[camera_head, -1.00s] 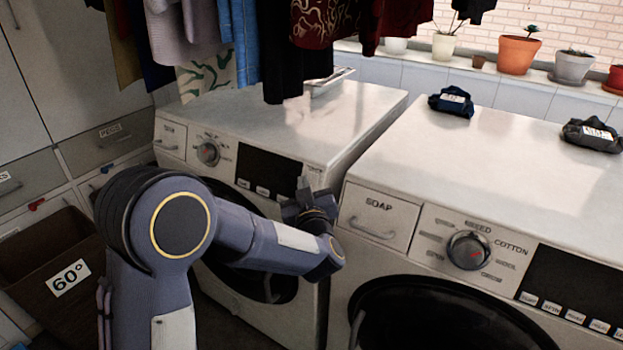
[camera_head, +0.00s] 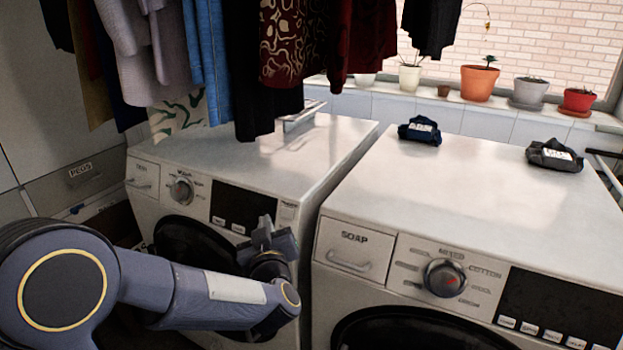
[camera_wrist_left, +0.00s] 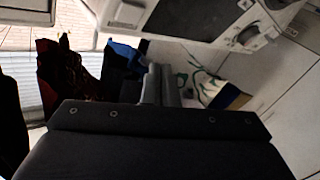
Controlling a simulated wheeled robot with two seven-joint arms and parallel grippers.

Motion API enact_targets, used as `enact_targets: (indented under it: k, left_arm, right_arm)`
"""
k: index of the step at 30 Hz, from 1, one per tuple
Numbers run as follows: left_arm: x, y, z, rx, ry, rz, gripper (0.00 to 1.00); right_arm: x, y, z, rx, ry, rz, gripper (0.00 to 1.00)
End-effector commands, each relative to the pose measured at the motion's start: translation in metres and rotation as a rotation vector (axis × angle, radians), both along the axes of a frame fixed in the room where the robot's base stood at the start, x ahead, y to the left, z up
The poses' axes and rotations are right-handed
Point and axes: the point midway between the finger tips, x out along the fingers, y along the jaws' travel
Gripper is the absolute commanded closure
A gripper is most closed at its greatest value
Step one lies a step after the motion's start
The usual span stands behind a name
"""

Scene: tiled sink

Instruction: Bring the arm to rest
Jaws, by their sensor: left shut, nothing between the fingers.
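My left gripper (camera_head: 265,230) is in front of the left washing machine (camera_head: 245,145), near the right end of its control panel. Its fingers point up in the head view and are shut with nothing between them. The arm comes in from the lower left. In the left wrist view the closed fingers (camera_wrist_left: 160,85) stand beyond the dark gripper body, with an appliance panel and hanging clothes behind them, the picture being turned over. I cannot tell whether the gripper touches the machine. My right gripper is not in view.
The right washing machine (camera_head: 450,210) stands close beside the left one. A dark blue bundle (camera_head: 420,130) and a dark grey bundle (camera_head: 555,155) lie on its top. Clothes (camera_head: 300,45) hang above the left machine. Potted plants (camera_head: 478,83) line the sill.

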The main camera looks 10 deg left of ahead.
Motion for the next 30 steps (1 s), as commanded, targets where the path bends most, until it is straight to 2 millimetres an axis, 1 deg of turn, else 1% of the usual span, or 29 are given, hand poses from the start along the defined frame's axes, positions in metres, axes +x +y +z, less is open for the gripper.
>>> enact_targets:
  k: [1,2,5,6,8,11,12,14,15,17,18,21,24,25,27,30]
  left_arm:
    - [-0.003,0.006,0.014,-0.037,0.018,-0.038,1.00]
    - [-0.006,0.009,0.020,-0.065,0.036,-0.071,1.00]
    - [-0.024,0.013,0.039,-0.153,0.118,-0.212,1.00]
    - [-0.035,0.013,0.046,-0.186,0.158,-0.273,1.00]
    - [-0.056,0.013,0.053,-0.221,0.226,-0.359,1.00]
    - [-0.101,0.012,0.059,-0.260,0.352,-0.482,1.00]
    - [-0.121,0.013,0.060,-0.268,0.410,-0.521,1.00]
    - [-0.154,0.014,0.057,-0.275,0.502,-0.570,1.00]
    - [-0.177,0.015,0.054,-0.276,0.568,-0.594,1.00]
    - [-0.210,0.018,0.048,-0.275,0.666,-0.615,1.00]
    - [-0.232,0.020,0.043,-0.274,0.730,-0.622,1.00]
    - [-0.276,0.026,0.030,-0.274,0.867,-0.616,1.00]
    - [-0.306,0.030,0.020,-0.274,0.964,-0.602,1.00]
    - [-0.312,0.031,0.019,-0.275,0.983,-0.598,1.00]
    - [-0.321,0.033,0.015,-0.276,1.013,-0.592,1.00]
    - [-0.325,0.033,0.013,-0.276,1.028,-0.590,1.00]
  right_arm:
    - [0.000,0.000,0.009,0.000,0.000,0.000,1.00]
    - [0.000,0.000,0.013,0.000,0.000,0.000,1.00]
    - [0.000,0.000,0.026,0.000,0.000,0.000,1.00]
    - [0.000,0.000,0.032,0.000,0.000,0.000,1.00]
    - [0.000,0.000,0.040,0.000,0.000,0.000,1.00]
    - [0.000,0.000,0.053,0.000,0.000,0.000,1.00]
    - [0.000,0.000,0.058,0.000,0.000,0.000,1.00]
    - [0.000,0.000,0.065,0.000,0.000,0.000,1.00]
    - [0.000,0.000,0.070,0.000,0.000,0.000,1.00]
    - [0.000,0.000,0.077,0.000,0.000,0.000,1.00]
    - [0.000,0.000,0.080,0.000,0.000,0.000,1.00]
    - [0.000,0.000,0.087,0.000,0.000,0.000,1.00]
    - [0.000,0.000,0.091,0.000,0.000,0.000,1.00]
    - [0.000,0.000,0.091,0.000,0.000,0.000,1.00]
    - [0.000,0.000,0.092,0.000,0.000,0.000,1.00]
    - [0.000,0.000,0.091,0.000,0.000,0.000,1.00]
